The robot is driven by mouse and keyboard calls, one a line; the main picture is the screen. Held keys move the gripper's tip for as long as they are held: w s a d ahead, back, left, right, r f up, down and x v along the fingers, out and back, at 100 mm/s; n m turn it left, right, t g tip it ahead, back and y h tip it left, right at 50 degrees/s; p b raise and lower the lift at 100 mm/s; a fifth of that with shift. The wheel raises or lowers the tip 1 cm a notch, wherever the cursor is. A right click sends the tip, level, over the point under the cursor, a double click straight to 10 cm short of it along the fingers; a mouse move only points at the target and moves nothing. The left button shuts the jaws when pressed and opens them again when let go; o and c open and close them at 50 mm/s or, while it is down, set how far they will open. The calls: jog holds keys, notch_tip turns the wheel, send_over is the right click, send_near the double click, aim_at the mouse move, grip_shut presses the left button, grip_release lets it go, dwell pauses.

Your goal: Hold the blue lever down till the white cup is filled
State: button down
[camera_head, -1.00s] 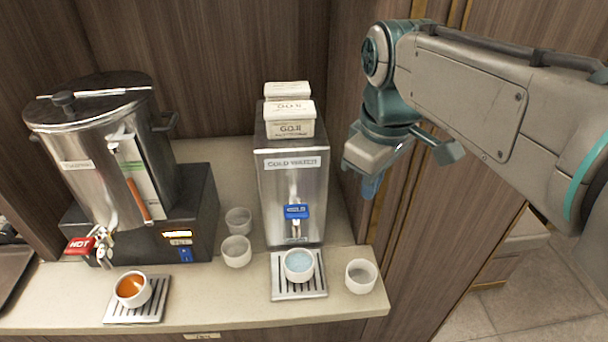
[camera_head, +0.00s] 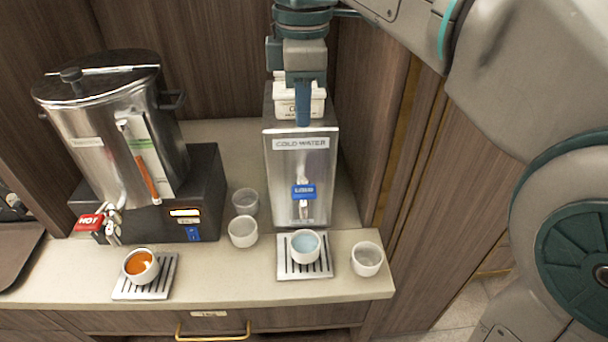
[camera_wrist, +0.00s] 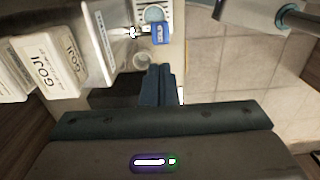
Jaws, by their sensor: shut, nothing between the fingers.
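The blue lever (camera_head: 303,191) is on the front of the steel cold water dispenser (camera_head: 301,160). It also shows in the wrist view (camera_wrist: 160,34). The white cup (camera_head: 305,245) stands upright on the drip tray (camera_head: 284,271) below the lever, with pale blue liquid in it. Its rim shows in the wrist view (camera_wrist: 154,14). My gripper (camera_head: 303,118) is shut and empty, pointing down in front of the dispenser's top, above the lever and apart from it. Its closed fingers show in the wrist view (camera_wrist: 158,80).
An empty cup (camera_head: 366,259) stands right of the tray, and two empty cups (camera_head: 243,231) stand left. A hot urn (camera_head: 110,135) with a red lever (camera_head: 88,222) is at left; a cup of orange-brown liquid (camera_head: 140,266) sits before it. White GOJI boxes (camera_wrist: 45,65) top the dispenser.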

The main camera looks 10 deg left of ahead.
aim_at(303, 190)
notch_tip(303, 190, down, 14)
jog(key=shift+r, duration=0.2)
dwell(0.5)
